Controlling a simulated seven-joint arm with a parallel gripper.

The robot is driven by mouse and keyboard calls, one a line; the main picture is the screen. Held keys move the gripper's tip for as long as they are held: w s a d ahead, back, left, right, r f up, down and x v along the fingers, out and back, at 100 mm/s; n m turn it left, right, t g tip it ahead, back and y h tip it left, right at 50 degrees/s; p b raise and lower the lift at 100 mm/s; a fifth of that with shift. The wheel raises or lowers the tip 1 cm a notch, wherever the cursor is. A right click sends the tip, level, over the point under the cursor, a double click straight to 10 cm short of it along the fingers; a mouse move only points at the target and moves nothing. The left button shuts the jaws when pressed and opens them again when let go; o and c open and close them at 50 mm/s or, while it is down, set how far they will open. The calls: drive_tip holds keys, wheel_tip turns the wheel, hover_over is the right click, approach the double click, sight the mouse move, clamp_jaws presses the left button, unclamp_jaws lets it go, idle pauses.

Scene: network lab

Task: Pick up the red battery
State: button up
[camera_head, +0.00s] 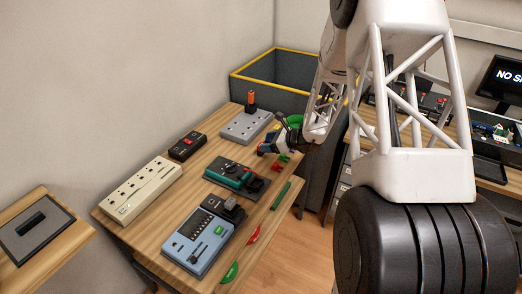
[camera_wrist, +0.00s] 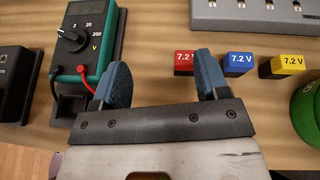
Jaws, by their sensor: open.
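The red battery (camera_wrist: 185,62) is a small block marked "7.2 V" on the wooden table, seen in the wrist view. It lies just beyond my gripper (camera_wrist: 160,78), next to the left side of the right finger's tip and apart from the left finger. My gripper is open, with blue finger pads and nothing between them. A blue battery (camera_wrist: 238,64) and a yellow battery (camera_wrist: 288,65), both marked "7.2 V", sit in a row to its right. In the head view my gripper (camera_head: 279,146) is over the table's far right part; the red battery cannot be made out clearly there.
A green multimeter (camera_wrist: 86,45) with red and black leads stands left of the batteries. A grey power strip (camera_wrist: 250,12) lies behind them. A round green object (camera_wrist: 308,112) is at the right. A pale power strip (camera_head: 140,190) and blue device (camera_head: 200,240) occupy the table's near part.

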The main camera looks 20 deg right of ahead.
drive_tip(key=d+f, duration=0.1)
drive_tip(key=w+f+m, duration=0.1)
drive_tip(key=w+d+f+m+t, duration=0.1)
drive_tip(key=f, duration=0.1)
drive_tip(key=shift+d+h, duration=0.3)
drive_tip(key=shift+x, duration=1.25)
drive_tip(key=shift+a+r, duration=0.1)
drive_tip(key=shift+x, duration=2.6)
